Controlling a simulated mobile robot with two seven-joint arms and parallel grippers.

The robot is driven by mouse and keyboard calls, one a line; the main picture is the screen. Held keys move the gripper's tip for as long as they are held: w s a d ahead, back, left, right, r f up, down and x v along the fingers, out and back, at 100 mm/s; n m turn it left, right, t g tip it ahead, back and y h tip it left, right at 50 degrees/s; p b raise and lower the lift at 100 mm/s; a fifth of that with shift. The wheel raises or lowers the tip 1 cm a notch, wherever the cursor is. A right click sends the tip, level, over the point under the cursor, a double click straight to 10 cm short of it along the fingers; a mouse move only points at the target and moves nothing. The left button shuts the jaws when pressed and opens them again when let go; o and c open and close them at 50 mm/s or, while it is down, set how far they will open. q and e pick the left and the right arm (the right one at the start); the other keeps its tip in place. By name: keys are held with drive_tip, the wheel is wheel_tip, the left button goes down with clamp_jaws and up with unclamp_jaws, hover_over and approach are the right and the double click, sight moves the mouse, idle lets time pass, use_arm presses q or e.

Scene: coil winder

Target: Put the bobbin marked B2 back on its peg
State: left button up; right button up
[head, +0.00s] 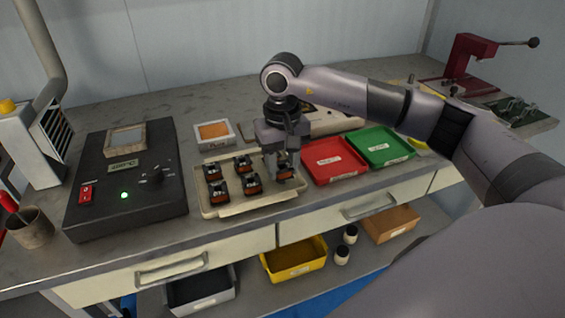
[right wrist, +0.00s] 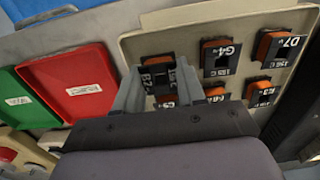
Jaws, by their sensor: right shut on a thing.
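My right gripper (head: 284,168) reaches down over the right end of a cream tray (head: 250,208) in the head view. It is shut on an orange-and-black bobbin (right wrist: 158,76), which sits between the two fingers in the right wrist view. The marking on its black face looks like B2. In the head view the fingers partly hide this bobbin (head: 285,177). I cannot tell whether it is on a peg or held just above the tray. My left gripper is not in view.
Several other bobbins stand in the tray, among them G4 (right wrist: 222,57) and D7 (right wrist: 281,49). A red bin (head: 335,160) and a green bin (head: 380,147) lie right of the tray. A black control box (head: 125,185) stands to the left.

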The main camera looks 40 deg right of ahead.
drive_tip(key=shift+f+b, duration=0.5)
drive_tip(key=shift+f, duration=0.25)
drive_tip(key=shift+f, duration=0.15)
drive_tip(key=o, duration=1.1)
drive_tip(key=shift+o, duration=0.2)
wheel_tip(320, 180, up, 7)
drive_tip(key=shift+f, duration=0.2)
drive_tip(key=shift+r, duration=0.35)
